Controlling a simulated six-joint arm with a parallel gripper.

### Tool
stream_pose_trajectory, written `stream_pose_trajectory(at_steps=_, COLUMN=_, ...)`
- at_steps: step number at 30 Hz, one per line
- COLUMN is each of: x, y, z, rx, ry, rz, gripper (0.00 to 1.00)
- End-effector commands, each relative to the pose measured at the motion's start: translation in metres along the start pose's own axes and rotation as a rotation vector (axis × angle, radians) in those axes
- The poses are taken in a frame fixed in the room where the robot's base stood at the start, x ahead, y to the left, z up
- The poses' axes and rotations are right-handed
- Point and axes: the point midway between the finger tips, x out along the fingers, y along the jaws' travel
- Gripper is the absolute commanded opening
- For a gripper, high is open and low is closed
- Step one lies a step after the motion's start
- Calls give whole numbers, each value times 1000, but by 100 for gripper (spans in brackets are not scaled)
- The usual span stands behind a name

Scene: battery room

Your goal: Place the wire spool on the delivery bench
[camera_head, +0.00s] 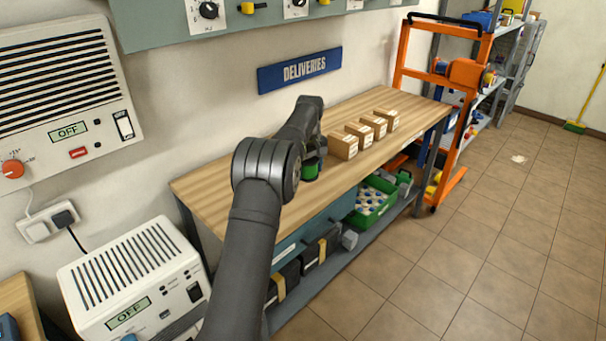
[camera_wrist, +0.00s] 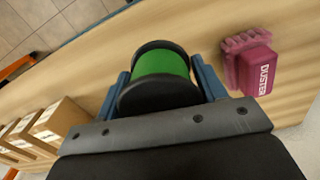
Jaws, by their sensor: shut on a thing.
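The wire spool is green with black flanges. In the wrist view the spool (camera_wrist: 162,72) sits between the two blue fingers of my gripper (camera_wrist: 165,85), which is shut on it. In the head view the spool (camera_head: 311,168) shows partly below my gripper (camera_head: 314,155), over the delivery bench (camera_head: 219,189). The bench has a light wooden top and stands under a blue "DELIVERIES" sign (camera_head: 299,70). I cannot tell whether the spool touches the bench top.
Several cardboard boxes (camera_head: 344,146) stand in a row on the bench beside my gripper. A pink duster (camera_wrist: 251,66) lies on the bench close to the spool in the wrist view. A green crate (camera_head: 372,201) is on the shelf below. An orange lift (camera_head: 402,54) stands at the bench's far end.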

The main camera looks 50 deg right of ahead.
Motion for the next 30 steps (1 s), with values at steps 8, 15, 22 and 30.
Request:
stream_pose_trajectory(at_steps=8, x=26, y=-12, z=-43, rx=-1, ry=1, rz=1, gripper=33)
stream_pose_trajectory(at_steps=15, x=41, y=-14, z=-47, rx=1, ry=-1, rz=0, gripper=33)
stream_pose_trajectory(at_steps=22, x=69, y=-13, z=-47, rx=0, ry=1, rz=1, gripper=33)
stream_pose_trajectory(at_steps=30, x=70, y=-13, z=-47, rx=0, ry=1, rz=1, gripper=33)
